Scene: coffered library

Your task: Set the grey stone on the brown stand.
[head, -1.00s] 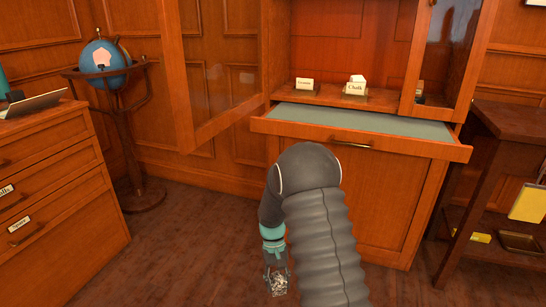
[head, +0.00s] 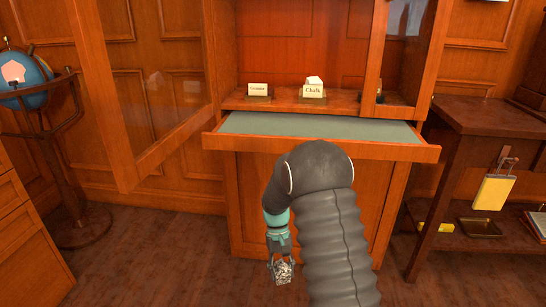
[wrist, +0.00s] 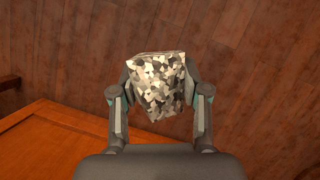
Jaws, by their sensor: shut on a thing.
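The grey stone (wrist: 160,85), speckled white, grey and black, sits between the two fingers of my gripper (wrist: 160,92) in the wrist view. My gripper is shut on it. In the head view the stone (head: 283,271) hangs low in front of the cabinet, below the pull-out shelf and apart from it. A small brown stand (head: 258,98) with a white label card is on the cabinet floor at the left; no stone shows on it. The label is too small to read surely.
A stand labelled Chalk (head: 313,97) bears a white stone. A pull-out shelf (head: 320,127) juts out, bare on top. The left glass door (head: 150,90) stands open. A globe (head: 25,80) is at left, a side table (head: 480,115) at right.

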